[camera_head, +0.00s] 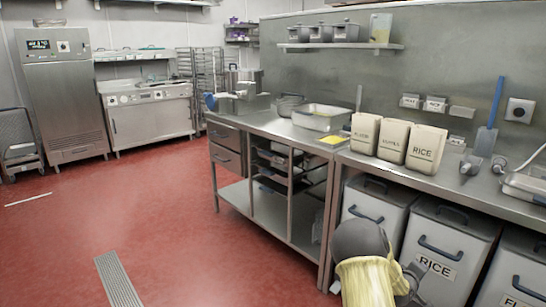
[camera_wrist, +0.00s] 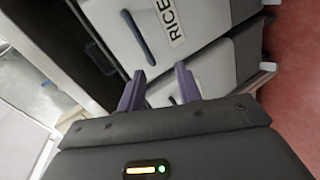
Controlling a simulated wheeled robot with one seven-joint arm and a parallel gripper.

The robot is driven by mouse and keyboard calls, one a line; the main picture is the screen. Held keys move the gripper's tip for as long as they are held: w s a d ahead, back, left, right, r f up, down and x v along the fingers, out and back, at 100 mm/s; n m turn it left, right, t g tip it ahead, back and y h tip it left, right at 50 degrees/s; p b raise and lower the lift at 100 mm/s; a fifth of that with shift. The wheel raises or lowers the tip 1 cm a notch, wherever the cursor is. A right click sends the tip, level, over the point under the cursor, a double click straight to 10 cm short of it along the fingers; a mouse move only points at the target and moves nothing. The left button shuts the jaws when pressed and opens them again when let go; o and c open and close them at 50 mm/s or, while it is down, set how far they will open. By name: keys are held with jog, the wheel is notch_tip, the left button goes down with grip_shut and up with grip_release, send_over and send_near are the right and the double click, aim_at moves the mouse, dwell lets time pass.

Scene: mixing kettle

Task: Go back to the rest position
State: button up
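My gripper (camera_wrist: 159,70) shows in the wrist view with its two dark fingers apart and nothing between them. Beyond the fingers is a grey bin labelled RICE (camera_wrist: 206,14), seen tilted. In the head view my arm, with a yellow cover, is low at the bottom right, in front of the bins under the counter. The rice bin (camera_head: 436,250) stands just right of it. The fingers cannot be made out clearly in the head view.
The steel counter (camera_head: 345,155) carries several cream containers, a metal pan (camera_head: 321,117) and a blue-handled scraper (camera_head: 490,118). A steel cabinet (camera_head: 64,95) and a cooking unit (camera_head: 149,108) stand at the back. Red floor (camera_head: 150,215) at left is mostly clear, with a drain grate (camera_head: 118,280).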

jog(key=s+a+r+m+g+y, duration=0.2)
jog(key=s+a+m+y, duration=0.3)
jog(key=a, duration=0.6)
jog(key=s+a+r+g+y, duration=0.1)
jog(key=s+a+r+y, duration=0.15)
jog(key=s+a, duration=0.65)
jog(key=s+a+r+g+y, duration=0.3)
jog(key=s+a, duration=1)
jog(key=s, duration=0.1)
notch_tip(320, 180, up, 31)
jog(key=p, duration=3.1)
jog(key=shift+d+r+m, duration=0.15)
jog(key=shift+d+m, duration=0.1)
jog(key=shift+m, duration=0.15)
jog(key=shift+c, duration=0.2)
